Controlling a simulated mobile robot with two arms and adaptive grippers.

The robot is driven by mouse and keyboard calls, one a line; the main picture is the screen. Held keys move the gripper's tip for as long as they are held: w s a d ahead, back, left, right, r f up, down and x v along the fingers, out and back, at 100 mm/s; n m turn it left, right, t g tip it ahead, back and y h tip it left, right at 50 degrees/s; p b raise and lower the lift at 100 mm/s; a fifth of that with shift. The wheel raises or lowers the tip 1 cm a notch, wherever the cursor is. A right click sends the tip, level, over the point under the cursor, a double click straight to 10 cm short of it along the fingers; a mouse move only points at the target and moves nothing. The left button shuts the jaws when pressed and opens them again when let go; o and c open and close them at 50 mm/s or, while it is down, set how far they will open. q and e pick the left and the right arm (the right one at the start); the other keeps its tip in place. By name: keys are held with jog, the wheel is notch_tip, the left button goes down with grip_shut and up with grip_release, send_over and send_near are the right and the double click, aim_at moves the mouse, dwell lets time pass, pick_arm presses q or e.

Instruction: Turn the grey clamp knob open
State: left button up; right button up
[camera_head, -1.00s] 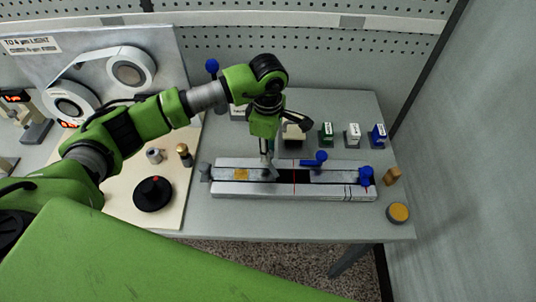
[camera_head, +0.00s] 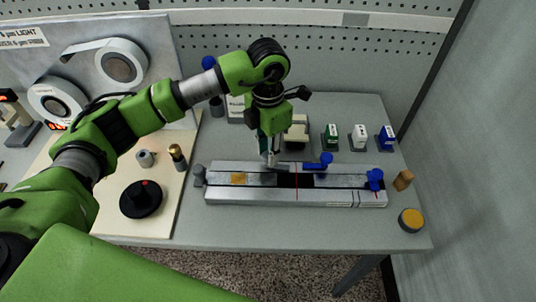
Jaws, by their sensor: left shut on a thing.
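The long metal splicing fixture (camera_head: 300,198) lies on the grey table. A grey knob (camera_head: 199,175) stands at its left end, apart from my gripper. My left gripper (camera_head: 270,158) points down at the back edge of the fixture, left of the dark gap. Its fingers are shut on a small grey part there, mostly hidden by the fingers, so I cannot tell its shape or whether it is the clamp knob. A blue lever (camera_head: 319,162) lies to its right, and a blue knob (camera_head: 375,178) sits at the right end. My right gripper is not in view.
Green, white and blue small boxes (camera_head: 359,137) stand behind the fixture. A wooden block (camera_head: 403,180) and a yellow-topped round thing (camera_head: 411,220) are at the right. A black disc (camera_head: 141,200) sits on the left board. The table front is clear.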

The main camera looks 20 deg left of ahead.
pick_arm(q)
jog(key=shift+n+b, duration=0.35)
jog(key=shift+n, duration=0.45)
jog(key=o, duration=1.1)
jog(key=shift+r, duration=0.1)
notch_tip(320, 180, up, 12)
